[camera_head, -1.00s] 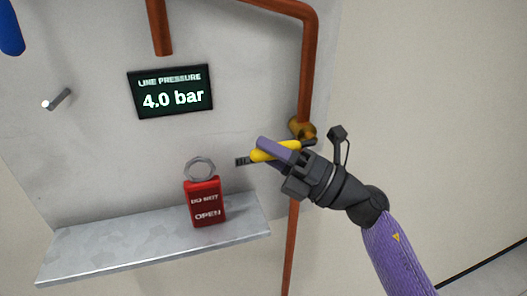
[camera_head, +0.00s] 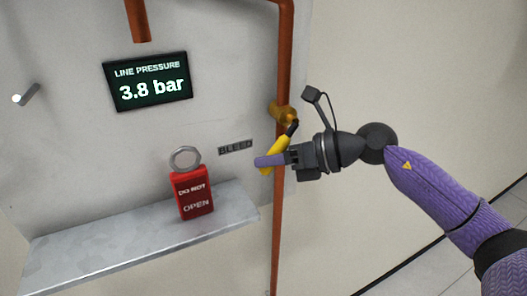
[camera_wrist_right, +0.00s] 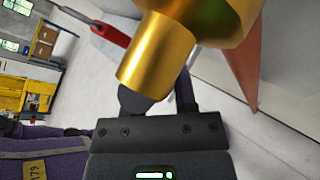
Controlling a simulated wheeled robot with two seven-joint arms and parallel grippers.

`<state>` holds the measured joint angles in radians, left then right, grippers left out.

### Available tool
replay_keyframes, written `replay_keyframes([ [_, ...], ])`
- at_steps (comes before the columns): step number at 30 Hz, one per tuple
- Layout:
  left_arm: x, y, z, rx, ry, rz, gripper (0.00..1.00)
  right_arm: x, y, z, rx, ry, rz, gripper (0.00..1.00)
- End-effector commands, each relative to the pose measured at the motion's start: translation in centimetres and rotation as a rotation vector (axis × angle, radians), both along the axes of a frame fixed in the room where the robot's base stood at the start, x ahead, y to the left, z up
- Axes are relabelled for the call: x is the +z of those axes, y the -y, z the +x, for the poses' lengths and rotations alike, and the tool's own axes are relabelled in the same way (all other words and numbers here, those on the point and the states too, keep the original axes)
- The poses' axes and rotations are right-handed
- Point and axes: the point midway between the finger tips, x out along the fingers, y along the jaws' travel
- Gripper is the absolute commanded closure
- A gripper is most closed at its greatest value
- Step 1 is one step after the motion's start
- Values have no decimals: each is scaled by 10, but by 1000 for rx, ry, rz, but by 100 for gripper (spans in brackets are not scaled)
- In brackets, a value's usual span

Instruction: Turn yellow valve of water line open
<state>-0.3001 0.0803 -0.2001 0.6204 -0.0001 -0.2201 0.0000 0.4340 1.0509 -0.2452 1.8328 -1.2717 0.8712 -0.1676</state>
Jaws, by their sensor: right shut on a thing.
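The yellow valve handle (camera_head: 279,150) slants steeply down and to the left from the brass valve body (camera_head: 285,113) on the copper water line (camera_head: 284,60). My right gripper (camera_head: 270,161) is shut on the handle near its lower end, and a purple finger covers part of it. My left gripper is not in view.
A display (camera_head: 148,80) reads 3.8 bar. A peg (camera_head: 27,93) sticks out at the left. The room right of the pipe is clear.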

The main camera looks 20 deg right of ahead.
Motion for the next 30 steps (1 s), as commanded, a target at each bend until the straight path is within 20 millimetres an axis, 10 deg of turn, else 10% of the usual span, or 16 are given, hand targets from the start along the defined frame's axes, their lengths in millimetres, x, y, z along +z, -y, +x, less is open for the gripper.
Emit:
replay_keyframes([
  [30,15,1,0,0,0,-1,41,-15,44,1,1,20,-636,100],
])
